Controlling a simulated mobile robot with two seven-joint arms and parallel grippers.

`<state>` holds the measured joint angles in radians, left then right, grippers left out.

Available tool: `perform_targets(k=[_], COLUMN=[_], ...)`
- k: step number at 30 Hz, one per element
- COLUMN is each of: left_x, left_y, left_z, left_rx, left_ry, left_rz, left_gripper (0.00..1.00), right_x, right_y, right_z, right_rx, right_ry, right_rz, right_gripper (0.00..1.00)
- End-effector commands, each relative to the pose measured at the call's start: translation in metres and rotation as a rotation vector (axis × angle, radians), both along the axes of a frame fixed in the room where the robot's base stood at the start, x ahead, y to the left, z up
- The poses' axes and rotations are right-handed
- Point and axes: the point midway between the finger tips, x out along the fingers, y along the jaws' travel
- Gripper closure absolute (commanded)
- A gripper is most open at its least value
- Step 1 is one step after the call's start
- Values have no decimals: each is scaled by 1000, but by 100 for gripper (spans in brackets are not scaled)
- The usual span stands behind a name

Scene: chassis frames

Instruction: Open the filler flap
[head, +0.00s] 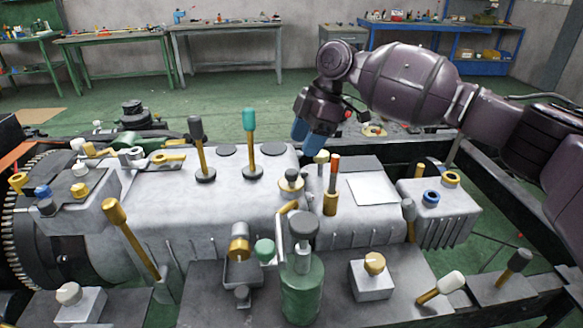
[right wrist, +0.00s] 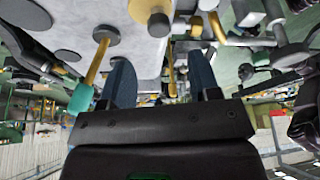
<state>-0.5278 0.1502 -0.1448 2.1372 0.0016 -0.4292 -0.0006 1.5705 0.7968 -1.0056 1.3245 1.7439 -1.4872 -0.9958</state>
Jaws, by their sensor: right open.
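I cannot tell for sure which part is the filler flap. A pale square plate (head: 372,188) lies flat on the right part of the grey housing (head: 240,213), with a darker grey plate (head: 359,163) behind it. My left gripper is not in view.
Levers with a teal grip (head: 249,120) and a grey grip (head: 196,127) stand left of my gripper. Workbenches (head: 225,45) line the far wall beyond open floor.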

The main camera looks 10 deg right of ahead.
Motion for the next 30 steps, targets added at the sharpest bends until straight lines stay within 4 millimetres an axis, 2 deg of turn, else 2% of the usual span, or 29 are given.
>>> perform_targets(k=[1,3,12,17,26,30], left_x=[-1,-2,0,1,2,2], left_y=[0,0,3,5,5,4], left_z=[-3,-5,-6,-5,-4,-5], left_rx=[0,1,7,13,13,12], left_ry=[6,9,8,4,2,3], left_rz=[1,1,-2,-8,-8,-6], left_gripper=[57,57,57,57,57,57], right_x=[-1,-3,-6,-7,-7,-7], right_y=[4,8,23,27,27,27], right_z=[-13,-24,-60,-67,-68,-68], right_rx=[-1,-1,0,0,0,0], right_ry=[5,5,2,1,0,0], right_rz=[2,2,0,0,0,0], right_gripper=[44,44,44,44,44,64])
